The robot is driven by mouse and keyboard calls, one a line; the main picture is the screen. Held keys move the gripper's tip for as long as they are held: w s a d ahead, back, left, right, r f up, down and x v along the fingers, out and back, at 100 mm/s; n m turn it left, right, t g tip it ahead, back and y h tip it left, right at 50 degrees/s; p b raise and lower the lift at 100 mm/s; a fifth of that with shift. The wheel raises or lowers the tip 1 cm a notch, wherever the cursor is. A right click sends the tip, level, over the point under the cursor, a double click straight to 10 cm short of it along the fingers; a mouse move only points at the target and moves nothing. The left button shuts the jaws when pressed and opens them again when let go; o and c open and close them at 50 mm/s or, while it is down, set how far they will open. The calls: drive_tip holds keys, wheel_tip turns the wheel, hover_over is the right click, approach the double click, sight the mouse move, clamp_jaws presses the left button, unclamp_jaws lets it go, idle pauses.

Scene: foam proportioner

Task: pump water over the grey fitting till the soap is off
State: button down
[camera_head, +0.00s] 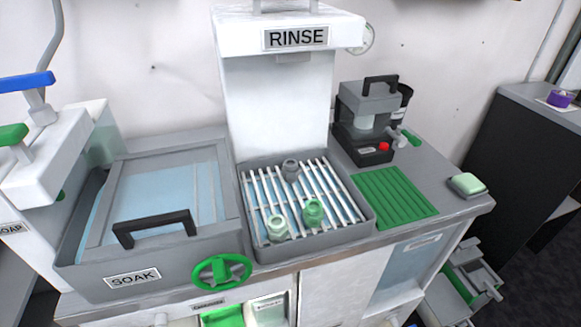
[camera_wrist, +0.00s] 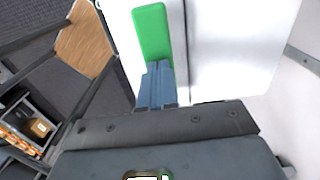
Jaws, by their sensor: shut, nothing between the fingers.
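The grey fitting (camera_head: 290,168) stands at the back of the slatted rinse rack (camera_head: 262,180), below the white column labelled RINSE (camera_head: 296,38). Whether soap is on it is too small to tell. A grey handle (camera_head: 290,5) on top of the RINSE unit is cut off by the upper edge. A pale green fitting (camera_head: 277,227) and a darker green fitting (camera_head: 313,211) stand nearer the front of the rack. My gripper shows only in the wrist view (camera_wrist: 157,80); its blue fingers are together and empty. A green bar (camera_wrist: 151,32) lies just beyond the fingertips; contact is unclear.
The lidded SOAK basin (camera_head: 160,185) is left of the rack, with a green handwheel (camera_head: 222,272) in front. A green ribbed mat (camera_head: 393,198), a black-and-grey device (camera_head: 366,120) and a sponge (camera_head: 467,185) are to the right. Blue (camera_head: 27,82) and green (camera_head: 13,135) handles stand far left.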

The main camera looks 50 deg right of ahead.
drive_tip(key=shift+r+p, duration=1.05)
drive_tip(key=shift+r, duration=0.6)
drive_tip(key=shift+r, duration=0.1)
wheel_tip(320, 180, up, 6)
drive_tip(key=p, duration=0.4)
drive_tip(key=shift+p, duration=0.4)
drive_tip(key=shift+s, duration=0.1)
